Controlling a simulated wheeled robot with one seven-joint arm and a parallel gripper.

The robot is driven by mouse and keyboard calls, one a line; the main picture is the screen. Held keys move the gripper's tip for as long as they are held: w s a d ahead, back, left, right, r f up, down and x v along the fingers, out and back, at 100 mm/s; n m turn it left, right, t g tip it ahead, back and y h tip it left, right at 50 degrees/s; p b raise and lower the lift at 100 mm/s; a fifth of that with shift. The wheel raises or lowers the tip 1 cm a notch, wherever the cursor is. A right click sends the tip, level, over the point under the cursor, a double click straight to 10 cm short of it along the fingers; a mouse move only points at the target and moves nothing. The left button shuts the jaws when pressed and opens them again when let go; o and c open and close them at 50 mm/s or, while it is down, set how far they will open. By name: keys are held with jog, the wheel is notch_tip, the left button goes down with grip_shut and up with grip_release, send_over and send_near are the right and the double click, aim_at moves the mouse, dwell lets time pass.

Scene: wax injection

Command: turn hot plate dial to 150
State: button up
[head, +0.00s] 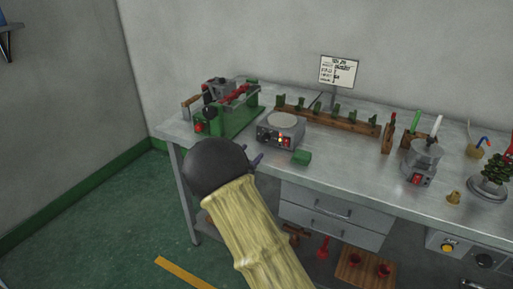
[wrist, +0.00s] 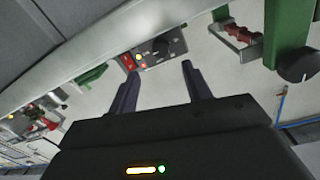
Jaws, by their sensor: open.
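The hot plate (head: 281,130) is a grey box with a round pale top, standing near the front edge of the bench. Its front panel has a dark dial at the left and small lit lights beside it. In the wrist view the picture is turned over, and the black dial (wrist: 160,46) shows on the panel, with a red switch at its left. The dial's setting is too small to read. My gripper (wrist: 160,66) is open and empty, its dark purple fingers pointing toward the panel, apart from the dial.
A green clamp device (head: 238,118) stands left of the hot plate. A wooden rack (head: 335,119) is behind. Drawers (head: 330,205) hang below the bench (head: 360,160). A grey pot (head: 421,160) stands farther right.

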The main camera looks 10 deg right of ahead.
jog(key=v, duration=0.9)
jog(key=s+d+f+n+g+y, duration=0.2)
jog(key=s+d+n+g+y, duration=0.35)
jog(key=s, duration=0.75)
jog(key=s+d+f+n+g+y, duration=0.2)
jog(key=s+d+n+g+y, duration=0.35)
jog(key=s, duration=0.65)
notch_tip(320, 180, up, 21)
jog(key=s+m+p, duration=0.1)
jog(key=p, duration=2)
jog(key=shift+s+d, duration=0.2)
jog(key=shift+d, duration=0.25)
jog(key=shift+f, duration=0.15)
